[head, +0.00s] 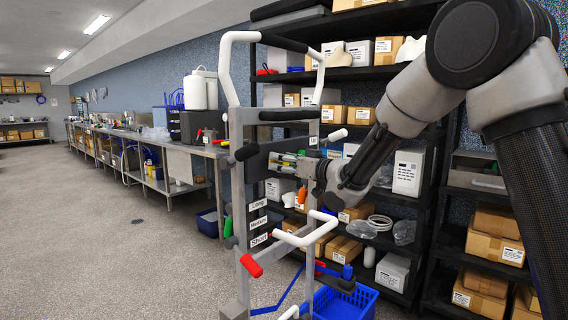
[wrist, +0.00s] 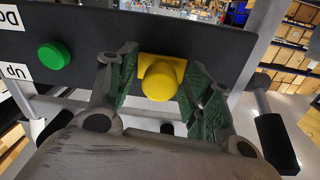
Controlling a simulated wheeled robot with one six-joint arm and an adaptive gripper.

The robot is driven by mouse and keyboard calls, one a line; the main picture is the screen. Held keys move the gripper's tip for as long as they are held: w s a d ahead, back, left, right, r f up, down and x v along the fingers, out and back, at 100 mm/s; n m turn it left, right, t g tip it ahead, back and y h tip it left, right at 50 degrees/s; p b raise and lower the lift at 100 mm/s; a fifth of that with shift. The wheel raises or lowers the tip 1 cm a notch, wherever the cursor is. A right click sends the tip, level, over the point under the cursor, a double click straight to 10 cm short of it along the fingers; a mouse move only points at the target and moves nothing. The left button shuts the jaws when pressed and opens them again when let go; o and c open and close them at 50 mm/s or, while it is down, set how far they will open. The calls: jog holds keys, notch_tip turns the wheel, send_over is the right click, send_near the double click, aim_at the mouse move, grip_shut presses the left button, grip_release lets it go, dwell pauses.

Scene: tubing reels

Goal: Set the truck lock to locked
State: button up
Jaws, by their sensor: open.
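A yellow knob (wrist: 162,78) sticks out from a dark panel (wrist: 95,38) in the wrist view. My gripper (wrist: 162,70) is open, with one green-padded finger on each side of the knob. I cannot tell whether either finger touches it. In the head view my gripper (head: 286,163) reaches in at the grey frame of the truck (head: 238,190), at about mid-height. No label for the lock is readable, so I cannot tell for sure that the yellow knob is the truck lock or which setting it is in.
A green button (wrist: 54,55) sits left of the knob, by a label reading "Up" (wrist: 16,72). The truck carries Long, Medium and Short labels and a red handle (head: 251,265). A blue crate (head: 343,302) stands low beside it. Loaded shelves rise behind; floor at left is clear.

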aim_at(264, 162)
jog(key=shift+a, duration=0.1)
jog(key=shift+c, duration=0.2)
grip_shut()
jog(key=shift+s+a, duration=0.65)
jog(key=shift+s, duration=0.2)
jog(key=shift+s+a, duration=0.65)
jog(key=shift+s, duration=0.2)
jog(key=shift+o, duration=0.2)
grip_release()
jog(key=v, duration=1.2)
